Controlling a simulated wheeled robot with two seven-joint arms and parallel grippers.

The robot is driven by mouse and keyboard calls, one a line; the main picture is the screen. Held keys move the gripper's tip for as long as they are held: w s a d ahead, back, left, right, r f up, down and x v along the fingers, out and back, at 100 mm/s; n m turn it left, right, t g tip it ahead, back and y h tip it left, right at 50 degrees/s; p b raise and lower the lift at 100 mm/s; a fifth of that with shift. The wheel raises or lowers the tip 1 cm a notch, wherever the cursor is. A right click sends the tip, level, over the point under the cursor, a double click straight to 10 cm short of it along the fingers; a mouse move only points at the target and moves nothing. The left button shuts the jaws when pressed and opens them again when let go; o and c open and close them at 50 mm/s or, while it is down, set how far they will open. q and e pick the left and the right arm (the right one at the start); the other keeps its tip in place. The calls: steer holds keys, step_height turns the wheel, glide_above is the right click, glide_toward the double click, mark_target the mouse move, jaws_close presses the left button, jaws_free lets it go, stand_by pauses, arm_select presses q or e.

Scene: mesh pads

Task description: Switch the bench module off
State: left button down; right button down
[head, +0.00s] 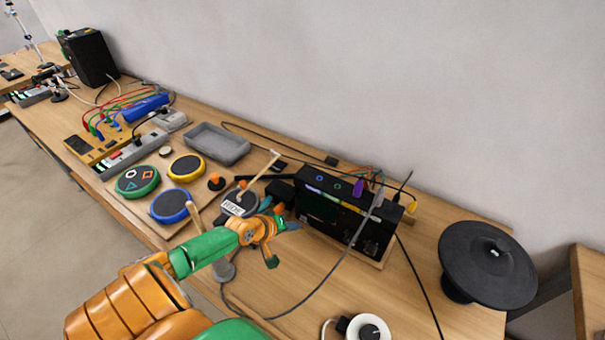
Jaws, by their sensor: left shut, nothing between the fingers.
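The bench module (372,236) appears to be the black box right of centre, with dark screens, a coloured strip on its face and cables plugged in along its top. Its power switch cannot be made out. My left gripper (284,228) is shut and empty just left of the module's front, above the bench. I cannot tell if it touches the module. My green and orange left arm reaches in from the bottom left and hides part of the bench. My right gripper is out of view.
Round pads, green (137,181), blue (170,206) and yellow (187,167), lie to the left. A labelled black pad (239,204) and a stick (262,168) are close to my gripper. A black cymbal pad (487,262) stands right. A grey cable (350,250) crosses before the module.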

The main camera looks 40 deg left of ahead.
arm_select(q)
steer(key=shift+s+d+r+p, duration=0.15)
steer(key=shift+s+p, duration=0.55)
steer(key=shift+s, duration=0.6)
steer(key=shift+s+d+f+p, duration=0.1)
steer(key=shift+s+p, duration=0.6)
steer(key=shift+s, duration=1.1)
steer(key=shift+w, duration=0.1)
